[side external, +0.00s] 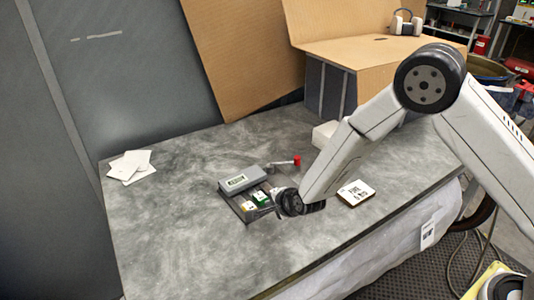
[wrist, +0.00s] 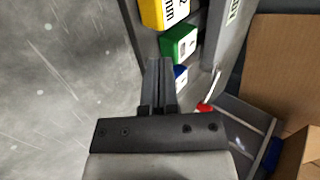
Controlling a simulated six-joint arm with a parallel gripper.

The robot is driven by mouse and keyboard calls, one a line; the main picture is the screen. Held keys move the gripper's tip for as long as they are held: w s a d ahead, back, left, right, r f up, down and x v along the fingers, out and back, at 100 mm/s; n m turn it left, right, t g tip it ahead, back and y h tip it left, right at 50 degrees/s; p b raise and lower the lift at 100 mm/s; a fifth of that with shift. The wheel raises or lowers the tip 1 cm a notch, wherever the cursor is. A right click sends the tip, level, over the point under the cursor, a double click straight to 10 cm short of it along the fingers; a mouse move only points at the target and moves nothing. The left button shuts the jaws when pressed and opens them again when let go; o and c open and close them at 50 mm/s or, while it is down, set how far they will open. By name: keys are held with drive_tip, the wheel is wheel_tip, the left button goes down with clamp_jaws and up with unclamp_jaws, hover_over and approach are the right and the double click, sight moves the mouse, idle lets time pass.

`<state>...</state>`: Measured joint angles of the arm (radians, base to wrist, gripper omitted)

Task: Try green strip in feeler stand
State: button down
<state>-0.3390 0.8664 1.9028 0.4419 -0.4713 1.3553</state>
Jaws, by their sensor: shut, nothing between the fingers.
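The green strip (side external: 260,197) sits in the dark tray-like base of the grey feeler stand (side external: 241,179), between a yellow piece (side external: 248,206) and a blue piece (wrist: 181,75). In the wrist view the green strip (wrist: 179,44) shows a white mark and lies just beyond my fingertips. My gripper (wrist: 158,62) is shut and empty, pointing at the row of coloured pieces. Its fingers partly hide the blue piece. From the side, my wrist hides the right end of the base. I cannot tell whether the fingertips touch anything.
A red-tipped lever (side external: 297,161) sticks out at the stand's back right. A white-topped card or block (side external: 356,193) lies to the right of my wrist. White papers (side external: 130,166) lie far left. Cardboard boxes (side external: 390,52) stand behind.

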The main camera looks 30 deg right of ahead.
drive_tip(key=shift+w, duration=0.3)
drive_tip(key=shift+w, duration=0.45)
drive_tip(key=shift+s, duration=0.1)
idle(0.3)
drive_tip(key=shift+s, duration=0.7)
drive_tip(key=s, duration=0.2)
drive_tip(key=shift+s+r, duration=0.15)
drive_tip(key=shift+s, duration=0.25)
drive_tip(key=v, duration=0.9)
drive_tip(key=shift+s+r, duration=0.15)
drive_tip(key=shift+r, duration=0.05)
